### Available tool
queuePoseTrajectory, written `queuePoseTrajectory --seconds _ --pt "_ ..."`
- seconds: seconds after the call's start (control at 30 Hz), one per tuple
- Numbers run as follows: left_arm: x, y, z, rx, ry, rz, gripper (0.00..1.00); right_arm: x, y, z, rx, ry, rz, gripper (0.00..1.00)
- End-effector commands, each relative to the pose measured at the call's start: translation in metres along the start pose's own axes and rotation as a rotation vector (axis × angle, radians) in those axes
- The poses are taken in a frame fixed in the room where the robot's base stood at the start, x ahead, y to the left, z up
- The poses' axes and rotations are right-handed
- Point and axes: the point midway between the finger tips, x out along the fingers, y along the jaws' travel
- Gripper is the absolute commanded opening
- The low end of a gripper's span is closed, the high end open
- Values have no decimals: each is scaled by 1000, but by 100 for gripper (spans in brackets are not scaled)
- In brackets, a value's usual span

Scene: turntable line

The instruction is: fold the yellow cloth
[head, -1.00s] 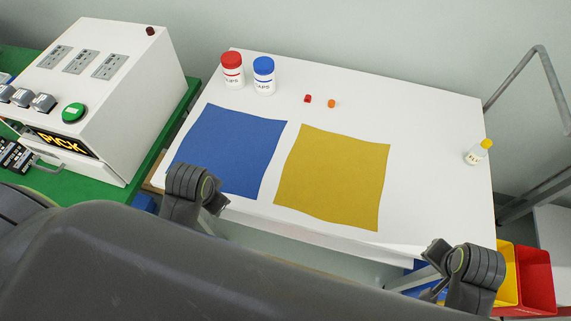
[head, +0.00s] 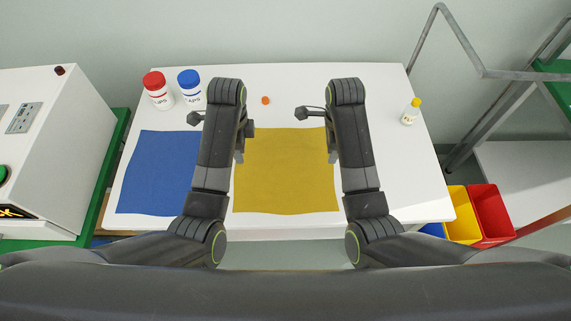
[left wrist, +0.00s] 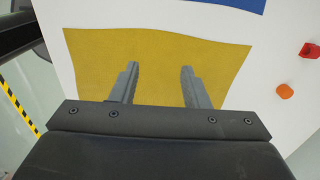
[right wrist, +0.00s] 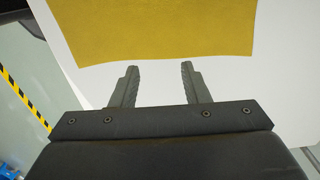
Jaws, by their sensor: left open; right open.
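The yellow cloth (head: 285,175) lies flat and unfolded on the white table. It also shows in the left wrist view (left wrist: 160,45) and the right wrist view (right wrist: 150,30). My left gripper (head: 241,155) is open and empty above the cloth's left side; in the left wrist view its fingers (left wrist: 160,70) overlap the cloth. My right gripper (head: 333,155) is open and empty at the cloth's right edge; in the right wrist view its fingertips (right wrist: 160,68) appear over white table just outside that edge. My arms hide parts of both side edges.
A blue cloth (head: 157,172) lies to the left on the white table (head: 385,160). Red-capped (head: 157,92) and blue-capped (head: 190,90) bottles stand behind it. An orange piece (head: 265,100) and a red piece (left wrist: 309,51) lie behind the yellow cloth. A yellow-capped bottle (head: 410,113) stands right.

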Motion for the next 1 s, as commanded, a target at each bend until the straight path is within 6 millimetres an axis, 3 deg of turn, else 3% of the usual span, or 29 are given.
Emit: queuePoseTrajectory --seconds 0.2,0.4,0.93,1.0 --pt "36 1 1 -2 0 3 42 37 1 0 -1 0 4 42" --pt "57 0 0 -2 1 1 42 57 1 0 -2 -1 1 42" --pt "66 0 0 -4 1 -1 42 66 0 -1 -2 -1 -1 42" --pt "65 0 1 -4 1 -1 38 64 0 0 -2 -1 -1 38"
